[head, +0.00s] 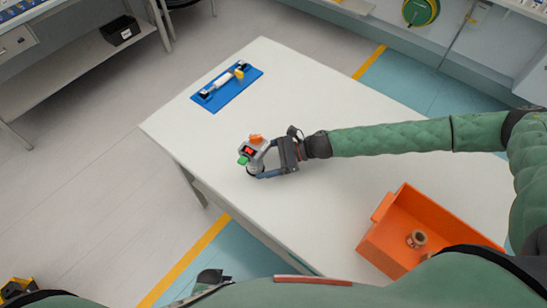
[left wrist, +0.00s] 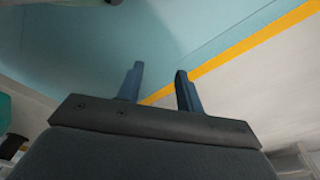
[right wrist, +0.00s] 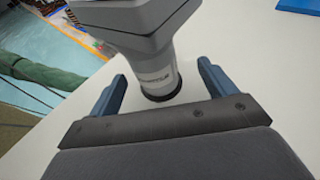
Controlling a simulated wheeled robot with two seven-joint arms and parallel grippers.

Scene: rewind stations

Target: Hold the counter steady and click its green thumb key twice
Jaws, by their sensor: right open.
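The counter (head: 255,150) stands upright near the left edge of the white table. It has a grey head with a dark red-lit display, a green thumb key (head: 243,160) and an orange part (head: 256,139) on top. My right gripper (head: 256,172) is at the counter. In the right wrist view its two blue fingers (right wrist: 162,88) are open on either side of the counter's pale round stem (right wrist: 157,78), with gaps visible. The green key is hidden in that view. My left gripper (left wrist: 158,88) is open and empty over the floor in the left wrist view.
A blue mat (head: 226,88) with a white cylindrical piece and a yellow part lies at the table's far left. An orange bin (head: 378,237) with a brown ring-shaped part (head: 416,239) sits at the right. The middle of the white table (head: 330,190) is clear.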

